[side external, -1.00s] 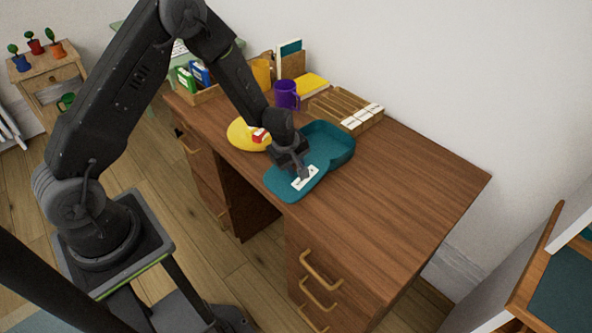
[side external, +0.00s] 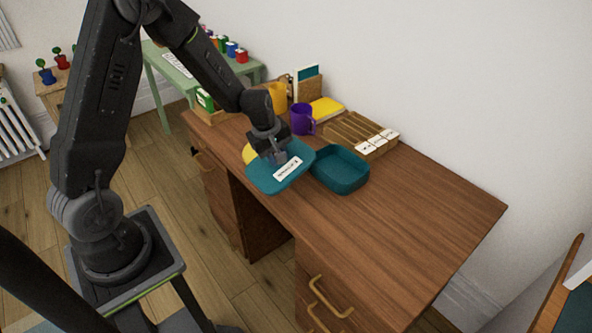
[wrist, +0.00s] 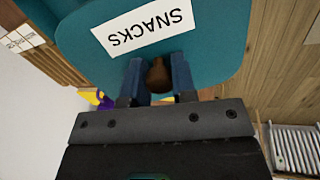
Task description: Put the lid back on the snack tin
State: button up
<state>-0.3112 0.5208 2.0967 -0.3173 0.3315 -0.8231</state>
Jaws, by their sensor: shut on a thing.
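The teal lid (side external: 262,181) carries a white label; in the wrist view the lid (wrist: 215,60) reads "SNACKS". My gripper (side external: 280,158) is shut on the lid's brown knob (wrist: 159,76), with one finger on each side in the wrist view. The lid appears to be held above the desk, label facing up. The teal snack tin (side external: 342,184) stands open on the desk, just right of the lid in the side view. The tin looks empty from here. The lid hides the desk beneath it.
A yellow object (side external: 249,153) is partly hidden behind the lid. The wooden desk (side external: 430,205) is clear to the right of the tin.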

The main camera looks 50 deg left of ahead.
aim_at(292, 147)
jog(key=shift+s+a+r, duration=0.3)
jog(key=shift+a+r, duration=0.05)
jog(key=shift+a, duration=0.15)
jog(key=shift+s+a+r, duration=0.25)
jog(key=shift+a+r, duration=0.05)
jog(key=shift+a, duration=0.2)
jog(key=shift+a+r, duration=0.15)
jog(key=shift+a, duration=0.05)
jog(key=shift+w+m, duration=0.25)
jog(key=shift+m, duration=0.25)
jog(key=w+m, duration=0.2)
jog(key=w+m+g, duration=0.1)
jog(key=w+m, duration=0.1)
jog(key=m, duration=0.1)
jog(key=w+d+m+h, duration=0.1)
jog(key=w+m, duration=0.1)
jog(key=m, duration=0.1)
jog(key=shift+w+g, duration=0.25)
jog(key=shift+g, duration=0.05)
jog(key=w+d+f+m+y, duration=0.1)
jog(key=w+d+m, duration=0.2)
jog(key=w+m, duration=0.75)
jog(key=w+d+f+m+y, duration=0.1)
jog(key=w+d+m, duration=0.2)
jog(key=m, duration=1.4)
jog(key=shift+w+d+f, duration=0.1)
jog(key=shift+f, duration=2.75)
jog(key=shift+f, duration=0.15)
jog(key=o, duration=1)
